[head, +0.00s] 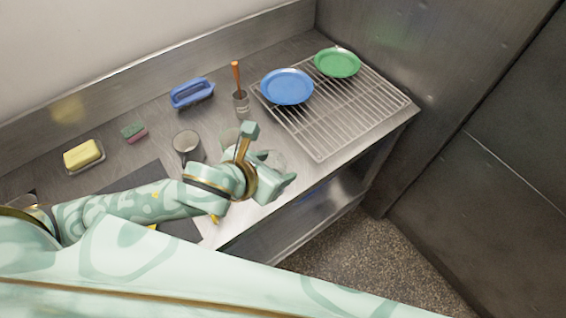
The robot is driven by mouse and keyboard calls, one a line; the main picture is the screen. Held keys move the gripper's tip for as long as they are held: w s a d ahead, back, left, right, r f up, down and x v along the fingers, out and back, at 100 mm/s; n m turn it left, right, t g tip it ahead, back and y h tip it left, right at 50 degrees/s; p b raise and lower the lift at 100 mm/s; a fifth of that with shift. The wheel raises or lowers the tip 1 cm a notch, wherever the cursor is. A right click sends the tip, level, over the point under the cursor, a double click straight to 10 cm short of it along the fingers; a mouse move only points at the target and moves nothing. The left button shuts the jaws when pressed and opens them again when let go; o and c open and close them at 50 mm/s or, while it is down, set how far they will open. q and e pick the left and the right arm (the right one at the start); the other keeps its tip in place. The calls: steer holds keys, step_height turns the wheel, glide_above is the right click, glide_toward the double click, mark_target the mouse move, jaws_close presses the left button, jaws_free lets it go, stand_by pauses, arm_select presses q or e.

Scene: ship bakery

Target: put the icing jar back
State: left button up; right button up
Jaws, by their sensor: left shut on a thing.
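My left gripper (266,157) reaches in from the left over the steel counter, near its front edge. It is shut on a clear, glassy thing (272,160) that looks like the icing jar. The fingers and wrist hide most of it, and I cannot tell whether it touches the counter. My right gripper is not in view.
A wire rack (345,115) on the right holds a blue plate (287,86) and a green plate (337,62). A small pot (241,104) with an orange-handled tool, a metal cup (187,146), a blue brush (191,92), a sponge (134,131) and a butter dish (84,155) stand leftward.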

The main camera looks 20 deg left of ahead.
arm_select(q)
steer(key=shift+s+d, duration=0.45)
steer(key=shift+s, duration=0.3)
steer(key=shift+d+f+m+h, duration=0.15)
steer(key=shift+f+m+h, duration=0.05)
steer(key=shift+m+h, duration=0.1)
steer(key=shift+w+a+f+b, duration=0.35)
steer(key=shift+w+f+b, duration=0.35)
steer(key=shift+w+f, duration=1.5)
steer(key=shift+w+a+f+b, duration=0.3)
steer(key=shift+w+f+b, duration=0.4)
steer(key=shift+w+f, duration=1.5)
steer(key=shift+w+a+f+b, duration=0.35)
steer(key=shift+w+f+b, duration=0.35)
steer(key=shift+w+f, duration=1.45)
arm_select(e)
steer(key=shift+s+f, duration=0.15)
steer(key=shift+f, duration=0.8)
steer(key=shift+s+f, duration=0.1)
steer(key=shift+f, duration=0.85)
arm_select(q)
steer(key=shift+w, duration=0.1)
steer(key=o, duration=1.2)
